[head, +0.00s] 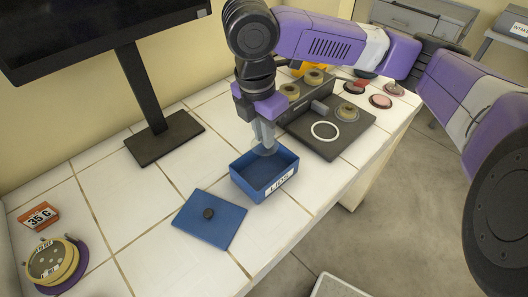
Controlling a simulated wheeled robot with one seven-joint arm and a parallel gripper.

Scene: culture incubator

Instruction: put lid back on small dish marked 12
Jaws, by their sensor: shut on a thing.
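My gripper (265,140) points down over the far rim of the blue box marked LIDS (262,187). It is shut on a pale, see-through disc, which looks like a clear dish lid (266,151). The disc is at or just above the box's rim; I cannot tell whether it touches. No number 12 can be read on any dish. Small pink and dark red dishes (381,101) lie at the far right of the bench, and which one is marked 12 I cannot tell.
A dark apparatus with a white ring (324,131) stands right of my gripper. A monitor stand (163,138) is behind left. A dish stack (52,262) and orange 35 C sign (39,216) are at left.

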